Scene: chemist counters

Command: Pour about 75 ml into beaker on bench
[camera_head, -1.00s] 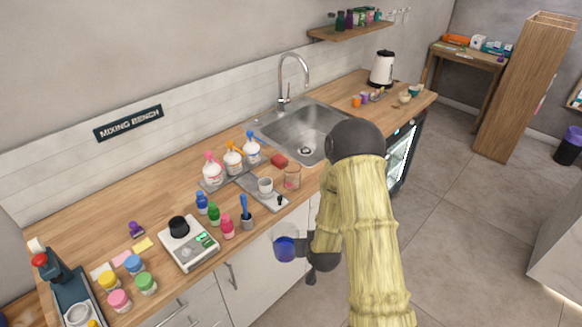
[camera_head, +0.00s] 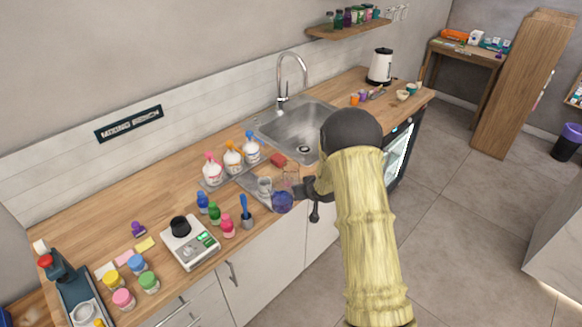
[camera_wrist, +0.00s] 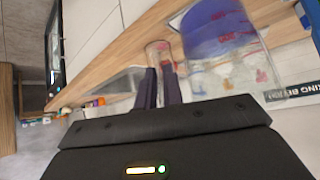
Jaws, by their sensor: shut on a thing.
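My gripper (camera_head: 302,191) is shut on a clear vessel of blue liquid (camera_head: 282,203), held at the front edge of the counter. The vessel also shows large in the wrist view (camera_wrist: 215,32), right of the dark fingers (camera_wrist: 159,78). I cannot tell how far it is tilted, and no stream of liquid shows. A clear glass beaker (camera_head: 291,172) stands on the counter just behind the gripper, partly hidden by it. A glass (camera_wrist: 158,50) beyond the fingertips in the wrist view looks like that beaker. Its fill level is unreadable.
A small cup (camera_head: 264,186) stands on a grey tray just left of the held vessel. Spray bottles (camera_head: 233,160), small coloured bottles (camera_head: 214,213) and a scale (camera_head: 188,243) crowd the counter to the left. The sink (camera_head: 297,130) lies behind, with a red sponge (camera_head: 278,160) near it.

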